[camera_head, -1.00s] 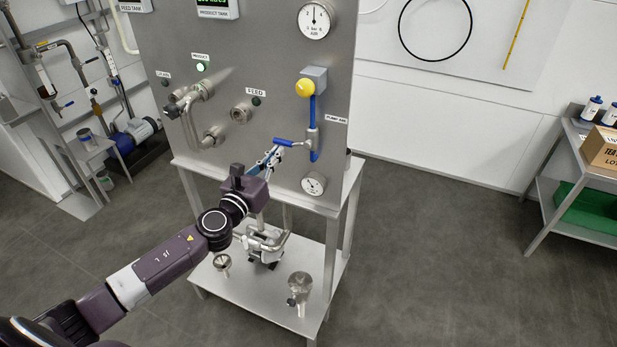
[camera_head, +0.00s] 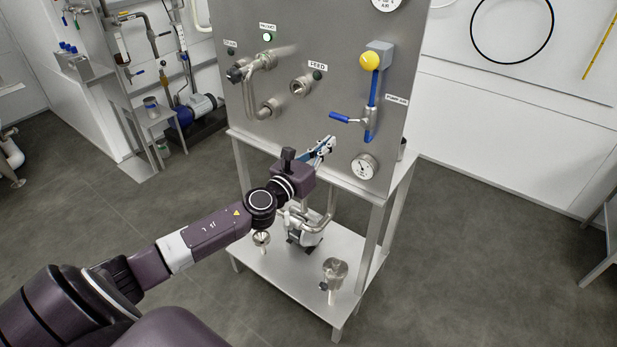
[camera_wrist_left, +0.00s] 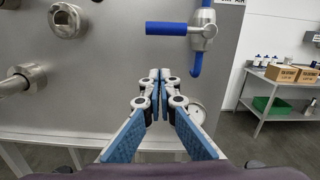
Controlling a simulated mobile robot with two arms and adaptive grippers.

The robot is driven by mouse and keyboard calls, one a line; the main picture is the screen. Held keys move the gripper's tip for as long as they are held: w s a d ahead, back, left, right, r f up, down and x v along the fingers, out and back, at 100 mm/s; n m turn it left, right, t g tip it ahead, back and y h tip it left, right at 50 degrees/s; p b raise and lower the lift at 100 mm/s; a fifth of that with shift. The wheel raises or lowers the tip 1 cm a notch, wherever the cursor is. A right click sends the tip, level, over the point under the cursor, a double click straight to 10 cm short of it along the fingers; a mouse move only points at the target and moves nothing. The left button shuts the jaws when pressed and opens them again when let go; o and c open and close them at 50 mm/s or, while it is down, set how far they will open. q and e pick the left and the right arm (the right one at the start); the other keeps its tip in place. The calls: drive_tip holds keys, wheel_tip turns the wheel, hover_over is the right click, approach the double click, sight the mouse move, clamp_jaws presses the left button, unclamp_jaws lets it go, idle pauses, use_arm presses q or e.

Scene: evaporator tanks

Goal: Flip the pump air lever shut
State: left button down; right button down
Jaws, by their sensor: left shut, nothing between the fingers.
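The pump air lever (camera_head: 345,119) is a blue handle on a metal valve on the steel panel. It points left, about square to the upright blue air pipe (camera_head: 373,90), and the wrist view shows it level (camera_wrist_left: 168,28). The pipe runs down from a yellow knob (camera_head: 369,60). My left gripper (camera_head: 330,143) is shut and empty, below the handle and apart from it in the head view. In the wrist view its blue-padded fingers (camera_wrist_left: 162,75) meet below the lever. My right gripper is not in view.
Metal pipe fittings (camera_head: 262,85) stick out at left. A pump (camera_head: 303,228) stands on the frame's lower shelf (camera_head: 270,268). Open floor lies to the right.

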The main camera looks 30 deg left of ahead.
use_arm(q)
drive_tip(key=s+b, duration=0.2)
drive_tip(key=s, duration=0.7)
drive_tip(key=shift+s+a+f, duration=0.15)
drive_tip(key=shift+s+a, duration=0.05)
drive_tip(key=shift+a, duration=0.05)
